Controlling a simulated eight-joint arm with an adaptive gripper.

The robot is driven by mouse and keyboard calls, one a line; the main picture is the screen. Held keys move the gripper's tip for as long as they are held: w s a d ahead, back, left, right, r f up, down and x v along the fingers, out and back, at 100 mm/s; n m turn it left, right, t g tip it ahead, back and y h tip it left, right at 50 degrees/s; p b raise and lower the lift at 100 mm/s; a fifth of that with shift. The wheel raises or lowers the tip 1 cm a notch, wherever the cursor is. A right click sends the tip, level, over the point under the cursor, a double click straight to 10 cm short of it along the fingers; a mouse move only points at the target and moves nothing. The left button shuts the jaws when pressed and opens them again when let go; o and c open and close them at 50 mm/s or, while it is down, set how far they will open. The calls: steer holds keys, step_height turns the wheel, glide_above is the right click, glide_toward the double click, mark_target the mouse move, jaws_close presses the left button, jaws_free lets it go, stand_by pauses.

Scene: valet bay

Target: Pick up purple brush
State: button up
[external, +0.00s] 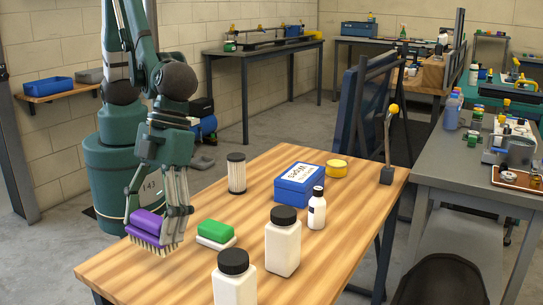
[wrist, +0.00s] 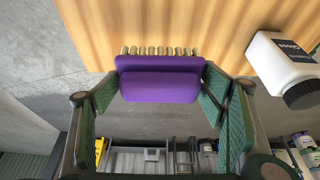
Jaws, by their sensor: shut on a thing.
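The purple brush (external: 149,226) has a purple block body with pale bristles pointing down. In the external view it is at the left edge of the wooden table (external: 330,210), held between the fingers of my gripper (external: 160,215). In the wrist view the brush (wrist: 160,82) sits between the two green-padded fingers of my gripper (wrist: 160,100), its bristles over the table edge. My gripper is shut on it. I cannot tell whether the bristles touch the tabletop.
White bottles with black caps (external: 283,245), (external: 234,283) stand at the front. A ribbed cylinder (external: 236,175), a blue wipes box (external: 299,184) and a yellow tin (external: 337,168) stand farther back.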

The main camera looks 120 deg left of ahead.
steer(key=shift+r, duration=0.65)
